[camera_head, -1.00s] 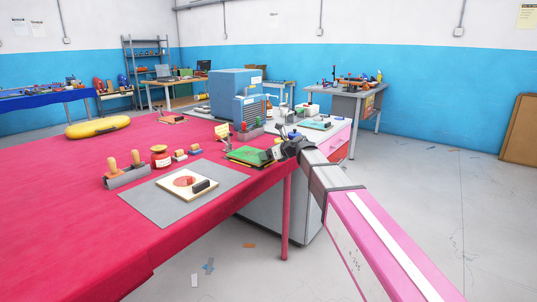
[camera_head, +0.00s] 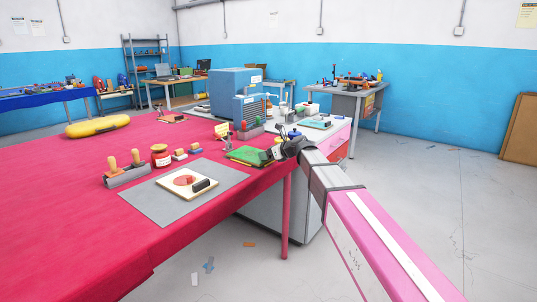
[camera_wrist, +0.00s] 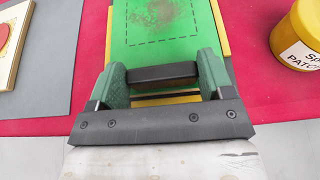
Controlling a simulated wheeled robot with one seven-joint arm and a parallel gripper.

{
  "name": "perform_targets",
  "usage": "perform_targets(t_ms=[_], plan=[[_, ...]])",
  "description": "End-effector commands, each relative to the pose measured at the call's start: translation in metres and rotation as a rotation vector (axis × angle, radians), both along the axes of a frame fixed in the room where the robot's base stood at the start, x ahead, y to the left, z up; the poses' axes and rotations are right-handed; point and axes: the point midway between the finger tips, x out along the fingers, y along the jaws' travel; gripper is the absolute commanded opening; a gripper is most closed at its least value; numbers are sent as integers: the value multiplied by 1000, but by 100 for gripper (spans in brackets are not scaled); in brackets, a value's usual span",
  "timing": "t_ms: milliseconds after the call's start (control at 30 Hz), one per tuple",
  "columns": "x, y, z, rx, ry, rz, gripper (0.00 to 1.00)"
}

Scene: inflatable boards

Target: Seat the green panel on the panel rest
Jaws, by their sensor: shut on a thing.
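The green panel (camera_head: 246,154) is near the right edge of the red table. In the wrist view the green panel (camera_wrist: 180,45) has a dark rough patch and a black grip bar (camera_wrist: 163,73). My gripper (camera_wrist: 163,76) is shut on this bar, one green finger on each side. My gripper (camera_head: 270,154) shows at the panel's right end in the head view. Yellow edges (camera_wrist: 224,34) show beside and below the panel, likely the panel rest, mostly hidden under it. I cannot tell whether the panel touches it.
A grey mat (camera_head: 222,176) holds a cream board (camera_head: 175,190) with a red disc and black block. A yellow jar (camera_wrist: 301,35) stands right of the panel in the wrist view.

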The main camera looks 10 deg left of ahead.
Motion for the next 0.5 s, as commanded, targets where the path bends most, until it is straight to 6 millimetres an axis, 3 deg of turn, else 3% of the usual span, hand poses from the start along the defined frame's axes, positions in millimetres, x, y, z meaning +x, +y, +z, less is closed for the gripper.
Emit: perform_targets(t_ms=[500], plan=[[0, 0, -4, 1, 0, 0, 44]])
